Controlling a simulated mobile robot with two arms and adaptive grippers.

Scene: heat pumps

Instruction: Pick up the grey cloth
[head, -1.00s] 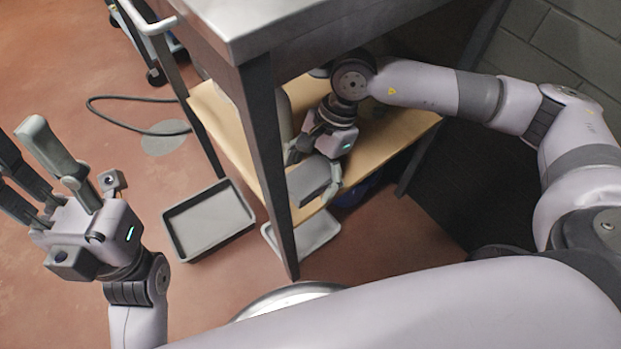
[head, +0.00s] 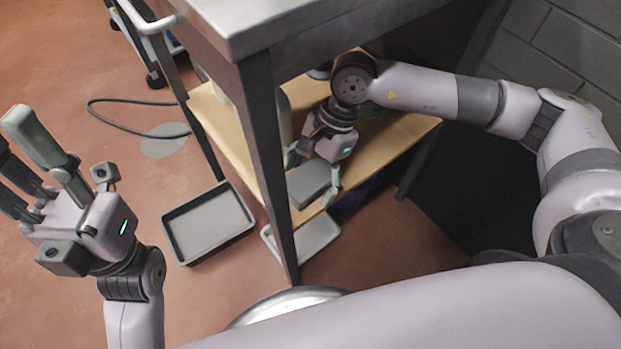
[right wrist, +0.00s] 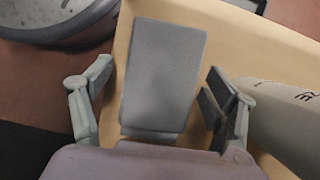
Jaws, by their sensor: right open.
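The grey cloth (head: 310,183) is a flat, folded-looking rectangle near the front edge of the wooden lower shelf under the metal table. In the right wrist view the cloth (right wrist: 163,70) lies lengthwise between my right gripper's two spread fingers, with a gap on each side. My right gripper (head: 313,172) is open and reaches down over the shelf beside the cloth, not closed on it. My left gripper (head: 12,145) is raised, empty and open at the left of the head view, far from the cloth, its outer fingers partly cut off by the frame.
The metal table (head: 275,22) overhangs the shelf (head: 400,135), and its dark leg (head: 268,165) stands just left of my right gripper. A grey tray (head: 245,235) and a paler tray (head: 318,238) are on the floor. A black cable (head: 120,99) lies further left.

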